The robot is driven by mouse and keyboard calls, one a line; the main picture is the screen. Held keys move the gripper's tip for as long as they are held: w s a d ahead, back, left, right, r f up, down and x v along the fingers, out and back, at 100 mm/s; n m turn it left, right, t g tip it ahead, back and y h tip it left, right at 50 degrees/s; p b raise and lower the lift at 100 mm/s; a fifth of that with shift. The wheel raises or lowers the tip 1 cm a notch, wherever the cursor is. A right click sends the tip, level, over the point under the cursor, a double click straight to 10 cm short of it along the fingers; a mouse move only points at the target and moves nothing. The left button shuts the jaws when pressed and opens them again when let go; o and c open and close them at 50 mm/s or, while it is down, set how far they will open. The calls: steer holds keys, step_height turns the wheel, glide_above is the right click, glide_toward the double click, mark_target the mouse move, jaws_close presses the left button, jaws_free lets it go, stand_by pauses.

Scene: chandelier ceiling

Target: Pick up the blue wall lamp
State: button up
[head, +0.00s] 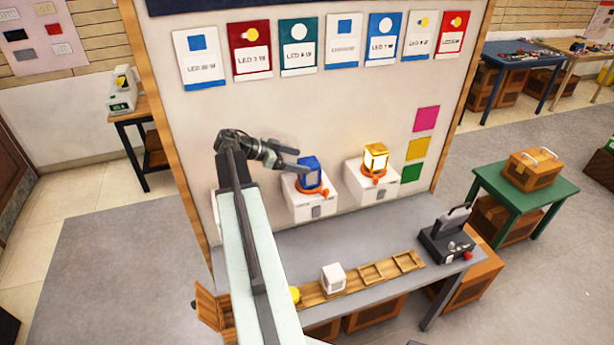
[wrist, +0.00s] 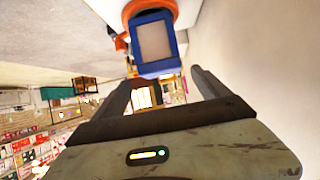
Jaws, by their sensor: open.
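The blue wall lamp (head: 309,173) stands on an orange base on top of a white box (head: 312,206) in front of the display wall. My gripper (head: 298,168) is open beside the lamp in the head view, with its fingers reaching toward it from the left. In the wrist view the lamp (wrist: 154,45) shows its blue frame and pale panel just ahead of my two open fingers (wrist: 160,84). The lamp lies beyond the fingertips, roughly centred between them. I cannot tell whether a finger touches it.
A lit yellow lamp (head: 375,160) stands on a second white box (head: 367,187) to the right. The board wall (head: 250,115) rises close behind.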

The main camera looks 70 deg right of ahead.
mark_target(309, 162)
steer(key=b+x, duration=0.2)
steer(key=x, duration=0.2)
steer(key=shift+d+f, duration=0.15)
steer(key=shift+f, duration=0.1)
steer(key=shift+s+d+f+b, duration=0.1)
steer(key=shift+s+d+b, duration=0.15)
steer(key=shift+b, duration=0.05)
steer(key=c, duration=1.7)
steer(key=shift+r, duration=0.25)
